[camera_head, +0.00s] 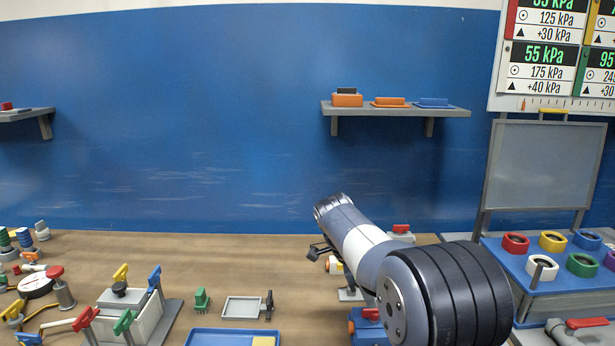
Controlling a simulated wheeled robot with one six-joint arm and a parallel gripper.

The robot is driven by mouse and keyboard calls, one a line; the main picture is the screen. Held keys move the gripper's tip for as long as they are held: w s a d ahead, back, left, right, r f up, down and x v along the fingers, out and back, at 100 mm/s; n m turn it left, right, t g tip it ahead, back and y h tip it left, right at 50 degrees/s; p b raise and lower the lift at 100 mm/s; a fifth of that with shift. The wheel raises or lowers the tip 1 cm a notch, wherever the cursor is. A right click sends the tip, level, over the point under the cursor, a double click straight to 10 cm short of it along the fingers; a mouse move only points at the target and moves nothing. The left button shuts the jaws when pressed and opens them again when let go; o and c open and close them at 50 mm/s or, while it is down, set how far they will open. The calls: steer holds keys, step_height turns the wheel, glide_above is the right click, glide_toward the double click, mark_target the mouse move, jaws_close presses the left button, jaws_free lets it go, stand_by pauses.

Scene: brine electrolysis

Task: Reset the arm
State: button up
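My arm (372,248) reaches in from the lower right, over the right part of the wooden bench (240,260). Its large dark ribbed joint is nearest the camera, and a grey and white link runs up and left from it. A small dark part that looks like my gripper (319,251) shows just left of the link, above the bench. It is small and partly hidden behind the arm, so I cannot tell whether its fingers are open or shut. I see nothing clearly held.
A grey box with coloured clamps (131,318), a green block (202,300), a grey tray (241,308) and a blue tray (207,337) lie left of the arm. Red-topped and orange-blue parts sit close to it. A rack of coloured rings (542,267) stands right. A shelf (395,111) hangs behind.

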steer(key=v, duration=0.6)
steer(key=x, duration=1)
steer(key=shift+d+f, duration=0.1)
steer(key=shift+f, duration=0.15)
steer(key=n, duration=0.2)
steer(key=n+t, duration=0.1)
steer(key=n, duration=0.1)
steer(key=shift+s+r+t, duration=0.1)
steer(key=shift+s+t, duration=0.05)
steer(key=shift+t, duration=0.15)
steer(key=shift+s+n+t+y+p, duration=0.1)
steer(key=shift+n+t+y+p, duration=0.5)
steer(key=shift+n, duration=1.5)
